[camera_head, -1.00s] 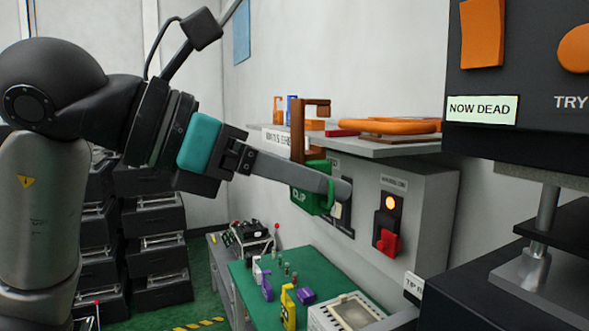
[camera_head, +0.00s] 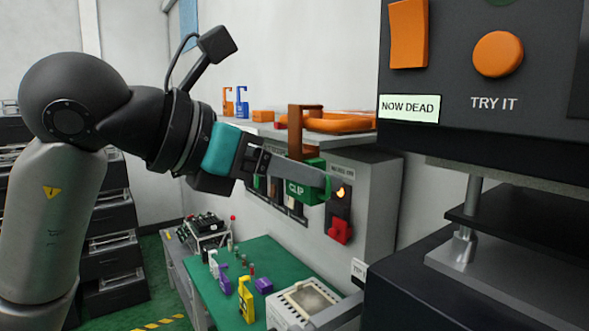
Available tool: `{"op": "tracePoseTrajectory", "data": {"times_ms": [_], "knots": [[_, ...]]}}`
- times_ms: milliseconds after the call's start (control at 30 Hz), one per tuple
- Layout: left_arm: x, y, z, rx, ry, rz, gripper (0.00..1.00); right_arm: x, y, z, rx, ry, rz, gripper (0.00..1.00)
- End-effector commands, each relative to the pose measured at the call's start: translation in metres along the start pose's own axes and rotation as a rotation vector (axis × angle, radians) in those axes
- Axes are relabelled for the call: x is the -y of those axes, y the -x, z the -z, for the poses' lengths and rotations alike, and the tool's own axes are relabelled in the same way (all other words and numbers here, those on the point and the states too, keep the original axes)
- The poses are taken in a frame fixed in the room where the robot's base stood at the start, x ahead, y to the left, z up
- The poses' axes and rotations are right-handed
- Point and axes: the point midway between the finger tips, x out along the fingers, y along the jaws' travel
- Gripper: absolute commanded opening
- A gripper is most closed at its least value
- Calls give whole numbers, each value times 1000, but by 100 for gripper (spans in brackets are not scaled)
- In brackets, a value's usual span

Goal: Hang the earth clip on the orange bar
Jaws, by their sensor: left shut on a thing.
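The earth clip (camera_head: 303,192) is a green block lettered CLIP with a brown hook (camera_head: 304,130) standing up from it. My left gripper (camera_head: 316,178) is shut on the green block. Its long grey finger lies across the clip and partly covers it. The clip is held in the air, in front of the grey cabinet and beside its lit orange lamp. The hook is upright and hangs on nothing that I can see. I cannot pick out the orange bar for certain. My right gripper is not in view.
The grey cabinet (camera_head: 372,200) has a red switch (camera_head: 339,231). A shelf (camera_head: 255,131) above bears an orange ring (camera_head: 345,121) and small hooks. A black panel marked NOW DEAD (camera_head: 408,107) stands close on the right. A green bench (camera_head: 220,300) with small items lies below.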

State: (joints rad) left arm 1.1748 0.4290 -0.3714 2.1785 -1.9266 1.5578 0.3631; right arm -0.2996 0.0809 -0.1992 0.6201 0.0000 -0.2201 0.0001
Motion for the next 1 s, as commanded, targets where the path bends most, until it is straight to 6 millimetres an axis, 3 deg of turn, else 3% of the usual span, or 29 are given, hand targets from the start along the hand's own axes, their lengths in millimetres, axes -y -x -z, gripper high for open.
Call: {"op": "tracePoseTrajectory", "data": {"times_ms": [400,433,733,1000], "knots": [[0,-1,2,1,0,-1,7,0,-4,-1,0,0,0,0],[0,-1,2,1,0,-1,64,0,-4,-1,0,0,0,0],[0,0,2,1,0,-1,97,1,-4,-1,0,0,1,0],[0,-1,3,1,0,-1,97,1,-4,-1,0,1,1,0]]}}
